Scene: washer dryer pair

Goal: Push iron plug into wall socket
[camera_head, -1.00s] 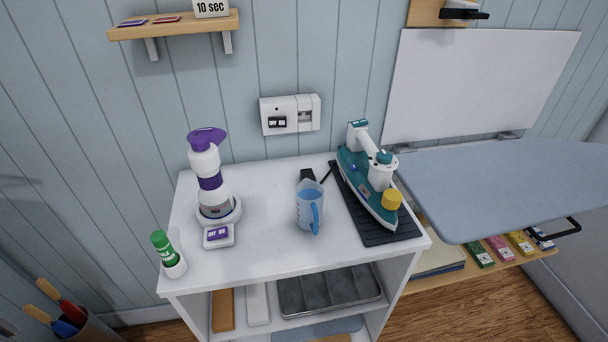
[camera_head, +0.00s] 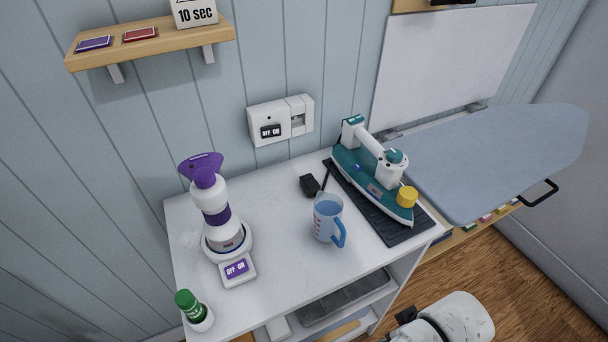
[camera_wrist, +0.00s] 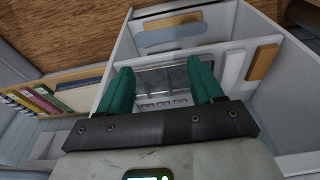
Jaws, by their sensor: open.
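The black iron plug (camera_head: 309,185) lies on the white cabinet top, behind the blue measuring jug (camera_head: 327,217), with its cord running toward the iron. The teal and white iron (camera_head: 372,170) rests on a black ribbed mat (camera_head: 405,232). The white wall socket (camera_head: 281,120), with an OFF/ON switch on its left part, is on the panelled wall above the cabinet. My gripper shows in the wrist view (camera_wrist: 160,85), its two green fingers apart with nothing between them, facing the cabinet's open shelves. In the head view only part of my arm shows at the bottom right; the fingers cannot be made out.
A purple and white steamer (camera_head: 214,212) stands on a base with an OFF/ON switch. A green-capped bottle (camera_head: 194,311) is at the front left corner. The ironing board (camera_head: 500,155) juts out at right. A wooden shelf (camera_head: 150,42) hangs upper left. Clear cabinet top lies left of the plug.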

